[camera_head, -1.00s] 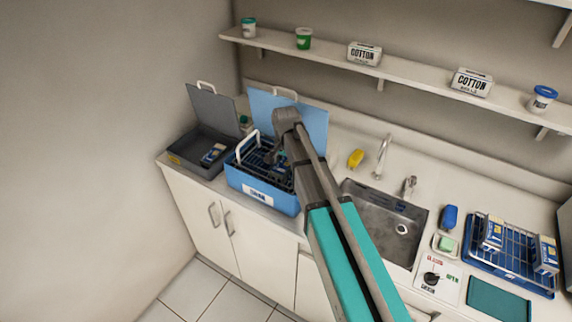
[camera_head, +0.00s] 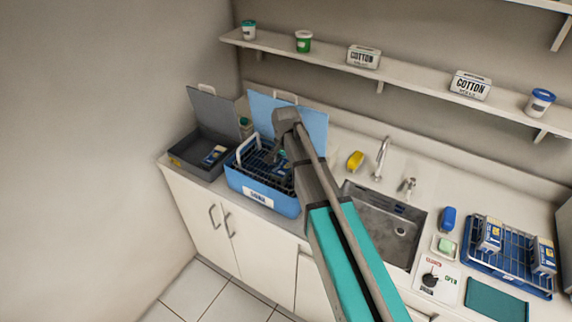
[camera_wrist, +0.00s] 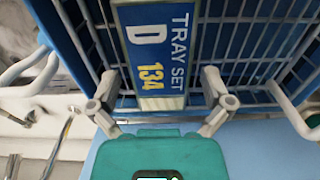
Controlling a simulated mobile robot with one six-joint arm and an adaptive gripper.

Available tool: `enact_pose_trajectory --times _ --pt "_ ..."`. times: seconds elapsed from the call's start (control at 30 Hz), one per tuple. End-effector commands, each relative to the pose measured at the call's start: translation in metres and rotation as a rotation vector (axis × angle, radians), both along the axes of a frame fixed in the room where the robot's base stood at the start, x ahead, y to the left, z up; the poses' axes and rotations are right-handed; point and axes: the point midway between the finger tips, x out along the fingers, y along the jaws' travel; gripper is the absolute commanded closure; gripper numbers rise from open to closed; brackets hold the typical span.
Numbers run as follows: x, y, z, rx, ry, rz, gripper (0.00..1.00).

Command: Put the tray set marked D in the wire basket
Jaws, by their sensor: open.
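In the head view the wire basket (camera_head: 252,158) is inside an open blue box (camera_head: 262,197). My arm hides part of it and most of the gripper.
A grey open case (camera_head: 190,152) with a blue-labelled pack stands left of the blue box. The sink (camera_head: 390,228), tap (camera_head: 381,158) and yellow item (camera_head: 355,160) are to the right. A blue wire rack (camera_head: 510,262) with packs stands at the far right. A shelf (camera_head: 400,80) runs above.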

Motion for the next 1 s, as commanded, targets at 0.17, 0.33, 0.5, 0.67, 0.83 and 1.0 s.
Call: enact_pose_trajectory --times 0.17,0.33,0.5,0.67,0.83,1.0 --pt "0.0 0.0 0.018 0.0 0.0 0.0 0.0" --pt "0.0 0.0 0.033 0.0 0.0 0.0 0.0" --pt "0.0 0.0 0.047 0.0 0.0 0.0 0.0" --pt "0.0 0.0 0.06 0.0 0.0 0.0 0.0" --pt "0.0 0.0 0.074 0.0 0.0 0.001 0.0" --pt "0.0 0.001 0.088 0.0 0.0 0.001 0.0"
